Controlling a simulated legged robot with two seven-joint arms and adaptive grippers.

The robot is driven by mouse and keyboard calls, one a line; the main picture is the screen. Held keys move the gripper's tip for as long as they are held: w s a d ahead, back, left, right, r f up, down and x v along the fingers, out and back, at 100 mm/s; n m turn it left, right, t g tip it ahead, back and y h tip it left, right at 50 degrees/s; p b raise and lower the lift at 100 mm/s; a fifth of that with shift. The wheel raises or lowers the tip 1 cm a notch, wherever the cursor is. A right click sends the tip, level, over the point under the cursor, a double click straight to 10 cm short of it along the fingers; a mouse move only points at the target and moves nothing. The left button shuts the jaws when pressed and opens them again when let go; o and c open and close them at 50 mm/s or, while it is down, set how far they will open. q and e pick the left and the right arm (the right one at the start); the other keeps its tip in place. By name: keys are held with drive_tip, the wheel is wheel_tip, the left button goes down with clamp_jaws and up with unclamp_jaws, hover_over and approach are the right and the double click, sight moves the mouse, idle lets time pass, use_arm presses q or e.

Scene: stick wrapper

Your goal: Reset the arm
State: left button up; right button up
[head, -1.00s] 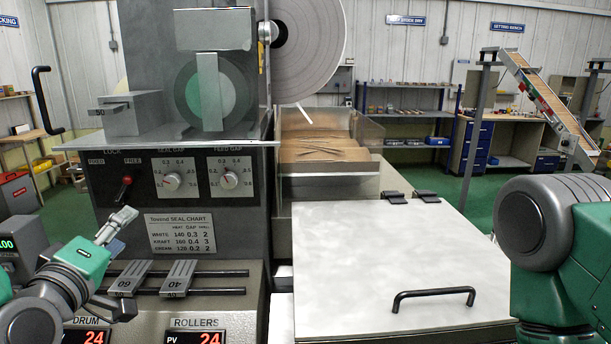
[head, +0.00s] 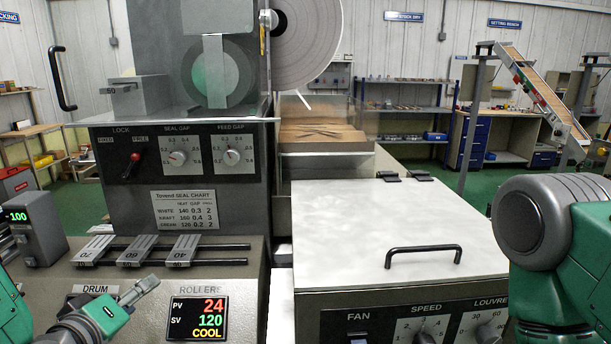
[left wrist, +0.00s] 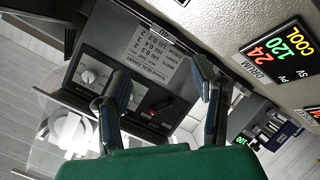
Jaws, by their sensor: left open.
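My left gripper (head: 139,290) is at the lower left of the head view, in front of the wrapper machine's base panel. It is empty, and it stands apart from the machine. In the left wrist view its two fingers (left wrist: 160,92) are spread wide with nothing between them. The machine's dark control panel (head: 225,189) carries a red lock lever (head: 136,157) and two gap dials. Below it are several sliding blocks on rails (head: 137,250). My right arm shows at the right edge of the head view, but its gripper is out of view.
A closed white lid (head: 390,222) with a black handle (head: 423,256) fills the centre right. A fan and speed panel (head: 400,320) sits below it. A roller display (head: 197,318) reads 24 over 120. A tray of brown sticks (head: 322,136) is behind the lid.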

use_arm(q)
drive_tip(key=s+d+f+m+g+b, duration=0.1)
drive_tip(key=s+f+m+g+b, duration=0.4)
drive_tip(key=f, duration=0.9)
drive_tip(key=s+f+g+b, duration=0.25)
drive_tip(key=s+f, duration=0.55)
drive_tip(key=f, duration=0.5)
drive_tip(key=s+f+m+g+b, duration=0.4)
drive_tip(key=s+f+g+b, duration=0.1)
drive_tip(key=s+f, duration=0.9)
drive_tip(key=shift+s+a+g+y, duration=0.25)
drive_tip(key=shift+s+g+y, duration=0.15)
drive_tip(key=shift+s+g, duration=0.2)
drive_tip(key=shift+w+f, duration=0.1)
drive_tip(key=shift+w, duration=0.05)
